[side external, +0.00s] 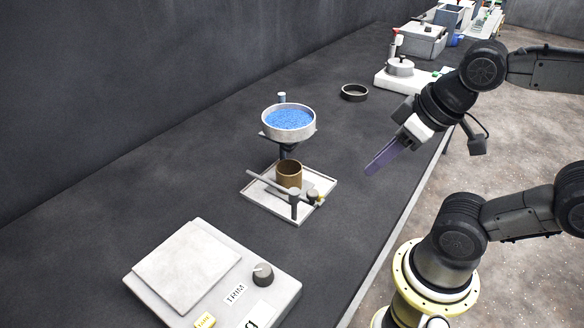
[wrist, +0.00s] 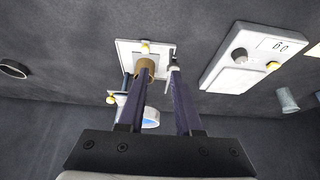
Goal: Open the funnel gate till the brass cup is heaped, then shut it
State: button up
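The brass cup (side external: 289,176) stands upright on a pale square tray (side external: 258,201), below a funnel. The cup also shows in the wrist view (wrist: 145,66), partly covered by a finger. No heap shows above its rim; its fill level is unclear. The funnel (side external: 289,134) has a wide pale bowl holding blue grains (side external: 289,119). Its dark outlet (side external: 288,151) is over the cup; the gate's position cannot be made out. My gripper (side external: 370,170) is in the air right of the tray, apart from everything. In the wrist view its fingers (wrist: 158,71) are spread and empty.
A grey bar (side external: 268,184) with a yellow tip crosses the tray's front beside the cup. A scale (side external: 187,268) with a TRIM knob (side external: 263,274) stands in front. A dark round dish (side external: 354,92) and a pot on a white base (side external: 400,76) are behind. The bench between is clear.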

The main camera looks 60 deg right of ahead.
jog(key=shift+s+f+n, duration=0.15)
jog(key=shift+s+n, duration=0.05)
jog(key=shift+n, duration=0.5)
grip_shut()
jog(key=w+r+n+g+y, duration=0.2)
jog(key=w+r+n+g, duration=0.1)
jog(key=w+r+n, duration=1)
jog(key=w+d+f+g+y, duration=0.1)
jog(key=w+d+f, duration=0.2)
jog(key=w+d, duration=0.2)
jog(key=w+d+f+n+g+y, duration=0.1)
jog(key=w+d+f, duration=0.3)
jog(key=d, duration=0.5)
jog(key=shift+w+d+f+n, duration=0.2)
jog(key=shift+w+d+n, duration=0.1)
jog(key=shift+w, duration=0.05)
